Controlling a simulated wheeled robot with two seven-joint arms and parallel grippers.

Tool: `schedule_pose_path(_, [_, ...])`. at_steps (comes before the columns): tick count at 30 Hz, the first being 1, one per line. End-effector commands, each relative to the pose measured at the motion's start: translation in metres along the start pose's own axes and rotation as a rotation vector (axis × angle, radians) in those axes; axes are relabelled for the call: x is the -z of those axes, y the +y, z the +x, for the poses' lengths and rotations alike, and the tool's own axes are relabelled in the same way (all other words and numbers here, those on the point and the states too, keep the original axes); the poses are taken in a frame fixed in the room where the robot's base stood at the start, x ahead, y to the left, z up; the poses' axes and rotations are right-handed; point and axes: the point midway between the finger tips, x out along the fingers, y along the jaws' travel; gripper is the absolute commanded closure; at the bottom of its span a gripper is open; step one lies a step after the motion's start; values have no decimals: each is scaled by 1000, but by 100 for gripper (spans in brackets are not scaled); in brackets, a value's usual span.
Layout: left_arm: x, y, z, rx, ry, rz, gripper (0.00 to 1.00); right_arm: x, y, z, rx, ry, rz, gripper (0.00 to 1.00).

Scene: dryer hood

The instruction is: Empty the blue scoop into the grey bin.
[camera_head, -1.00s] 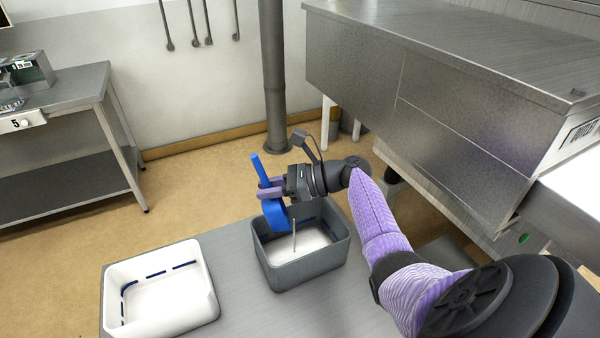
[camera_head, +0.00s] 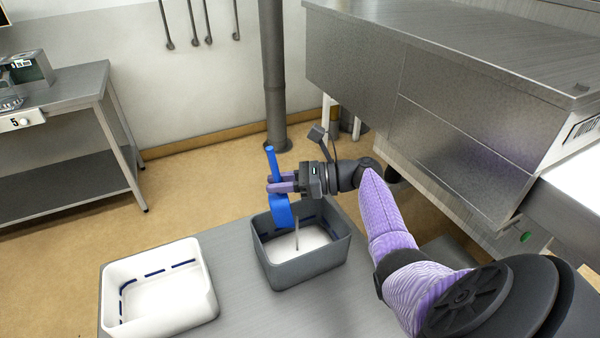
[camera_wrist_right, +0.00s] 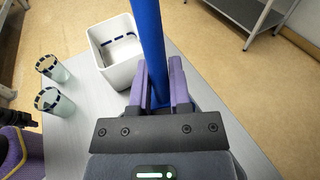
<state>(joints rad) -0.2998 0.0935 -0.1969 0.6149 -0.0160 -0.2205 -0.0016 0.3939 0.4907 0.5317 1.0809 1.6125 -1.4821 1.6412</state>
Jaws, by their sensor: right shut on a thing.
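My right gripper (camera_head: 281,183) is shut on the handle of the blue scoop (camera_head: 281,211). The scoop hangs head down over the left part of the grey bin (camera_head: 307,269), its handle pointing up, slightly tilted. In the right wrist view the blue handle (camera_wrist_right: 149,40) rises between the purple fingers of the right gripper (camera_wrist_right: 160,85). A thin pale vertical streak shows below the scoop inside the bin; I cannot tell what it is. The bin's floor looks white, with a dark dashed line on the inner wall. The scoop's inside is hidden. My left gripper is not in view.
A white bin (camera_head: 165,321) stands left of the grey bin on the grey table (camera_head: 240,300). Two clear cups (camera_wrist_right: 52,68) (camera_wrist_right: 54,102) show in the right wrist view. A steel hood (camera_head: 440,90) is at right, a pipe (camera_head: 274,70) behind.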

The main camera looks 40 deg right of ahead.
Motion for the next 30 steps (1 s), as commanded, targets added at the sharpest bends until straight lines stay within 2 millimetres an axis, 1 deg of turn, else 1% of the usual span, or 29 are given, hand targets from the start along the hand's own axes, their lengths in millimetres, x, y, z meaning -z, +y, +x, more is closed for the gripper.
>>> schedule_pose_path(30, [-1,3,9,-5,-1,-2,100,0,-3,-12,1,-109,21,100])
